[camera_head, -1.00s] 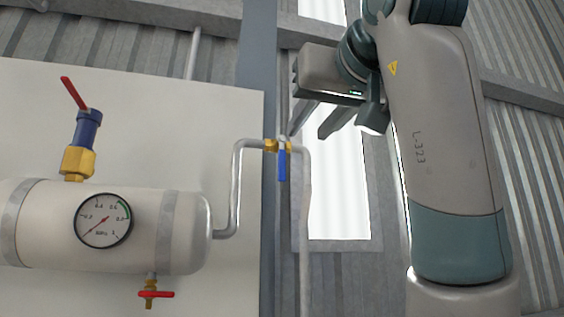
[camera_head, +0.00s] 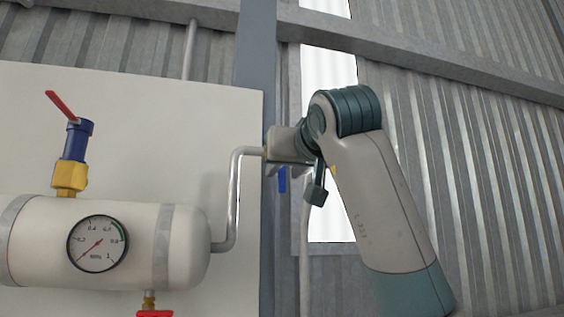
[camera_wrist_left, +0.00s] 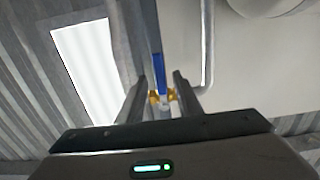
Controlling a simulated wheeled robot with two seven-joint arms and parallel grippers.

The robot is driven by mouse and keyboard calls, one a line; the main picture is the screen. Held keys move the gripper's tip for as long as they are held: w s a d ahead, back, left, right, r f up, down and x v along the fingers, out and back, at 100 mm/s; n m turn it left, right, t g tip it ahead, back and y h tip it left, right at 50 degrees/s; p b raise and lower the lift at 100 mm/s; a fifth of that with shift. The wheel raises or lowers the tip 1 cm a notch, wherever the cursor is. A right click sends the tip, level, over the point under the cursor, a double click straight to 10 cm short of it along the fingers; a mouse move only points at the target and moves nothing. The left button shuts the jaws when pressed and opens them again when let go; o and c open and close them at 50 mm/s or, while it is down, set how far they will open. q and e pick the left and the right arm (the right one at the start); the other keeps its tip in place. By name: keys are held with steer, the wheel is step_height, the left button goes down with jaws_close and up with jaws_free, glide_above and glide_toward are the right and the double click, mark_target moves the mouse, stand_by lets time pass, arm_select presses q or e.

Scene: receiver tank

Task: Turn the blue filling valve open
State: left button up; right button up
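The blue filling valve's handle (camera_head: 282,181) hangs straight down below my gripper in the head view. The valve's yellow body is hidden there by the gripper. In the wrist view the blue handle (camera_wrist_left: 158,72) and the yellow valve body (camera_wrist_left: 171,96) show between the fingers. My left gripper (camera_head: 280,170) is at the valve. In the wrist view the left gripper (camera_wrist_left: 159,82) is open, with one finger on each side of the valve. I cannot tell whether either finger touches it. My right gripper is not in view.
A white tank (camera_head: 130,240) carries a round gauge (camera_head: 97,243) with its needle at the low end. A blue and brass fitting with a red lever (camera_head: 62,106) stands on top. A red handle (camera_head: 155,314) is below. A grey pipe (camera_head: 233,195) runs to the valve.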

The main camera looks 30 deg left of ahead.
arm_select(q)
steer(key=shift+p+x, duration=0.4)
steer(key=shift+x, duration=1)
jaws_close()
